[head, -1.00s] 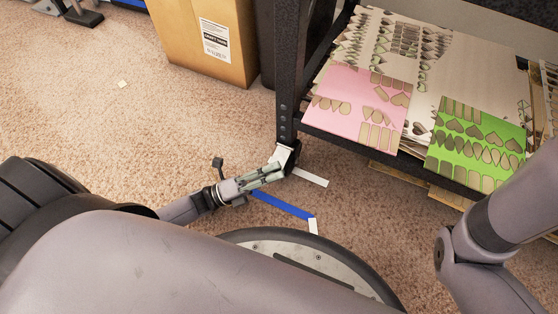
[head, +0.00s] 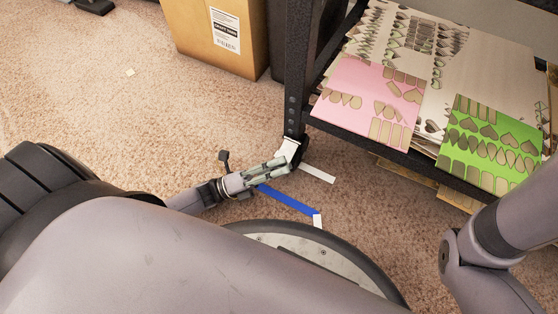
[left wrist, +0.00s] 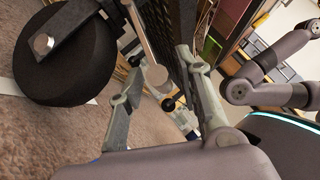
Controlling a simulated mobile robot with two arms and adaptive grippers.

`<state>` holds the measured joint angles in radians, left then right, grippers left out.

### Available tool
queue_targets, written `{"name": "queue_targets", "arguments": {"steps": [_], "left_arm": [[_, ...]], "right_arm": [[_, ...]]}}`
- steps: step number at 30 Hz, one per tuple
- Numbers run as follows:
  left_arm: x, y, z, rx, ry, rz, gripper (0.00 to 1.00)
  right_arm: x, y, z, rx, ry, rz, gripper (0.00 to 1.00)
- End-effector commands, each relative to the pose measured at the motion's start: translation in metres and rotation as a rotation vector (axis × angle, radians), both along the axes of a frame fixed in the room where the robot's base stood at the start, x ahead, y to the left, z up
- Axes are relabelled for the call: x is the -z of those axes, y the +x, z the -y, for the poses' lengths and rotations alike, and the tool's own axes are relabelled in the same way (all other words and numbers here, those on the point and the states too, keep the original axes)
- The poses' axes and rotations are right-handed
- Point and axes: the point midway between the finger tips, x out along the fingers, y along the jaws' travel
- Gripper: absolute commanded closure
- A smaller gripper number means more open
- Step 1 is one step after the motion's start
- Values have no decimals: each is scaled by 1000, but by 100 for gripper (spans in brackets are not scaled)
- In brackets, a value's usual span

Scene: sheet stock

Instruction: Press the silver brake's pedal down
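The silver brake's pedal (head: 290,148) is a small pale piece low at the foot of the black rack's near post. In the left wrist view a silver lever (left wrist: 145,40) with a rounded end stands beside a black caster wheel (left wrist: 62,62). My left gripper (head: 282,165) is low over the carpet, its fingertips close to the pedal. In the left wrist view its two fingers (left wrist: 160,68) are apart, with the lever's end seen between the tips. I cannot tell whether they touch it. My right arm shows at the right, but its gripper is out of view.
The black rack (head: 296,80) carries pink (head: 355,95) and green (head: 470,165) cut sheets. A cardboard box (head: 190,35) stands behind to the left. Blue tape (head: 288,201) and white tape (head: 317,173) lie on the carpet. Open carpet is at the left.

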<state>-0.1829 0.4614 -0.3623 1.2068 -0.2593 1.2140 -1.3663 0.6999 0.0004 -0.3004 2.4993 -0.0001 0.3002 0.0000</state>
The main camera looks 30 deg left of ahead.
Motion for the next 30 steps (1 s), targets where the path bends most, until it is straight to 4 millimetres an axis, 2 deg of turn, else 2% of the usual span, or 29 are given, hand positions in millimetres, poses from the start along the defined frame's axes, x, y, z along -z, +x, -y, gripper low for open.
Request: {"name": "queue_targets", "arguments": {"steps": [9,14,17,24,30], "left_arm": [[0,0,-1,-1,-1,1,65],[6,-9,-13,-2,1,-2,65],[12,-22,-27,-1,3,-3,65],[11,-59,-73,-1,4,-3,65],[11,-82,-101,0,1,-2,65]], "right_arm": [[0,1,1,-1,3,-4,60],[0,1,0,-1,2,-2,60],[0,0,0,-1,2,-1,60],[0,0,0,0,1,0,60],[0,0,0,0,0,1,60]]}}
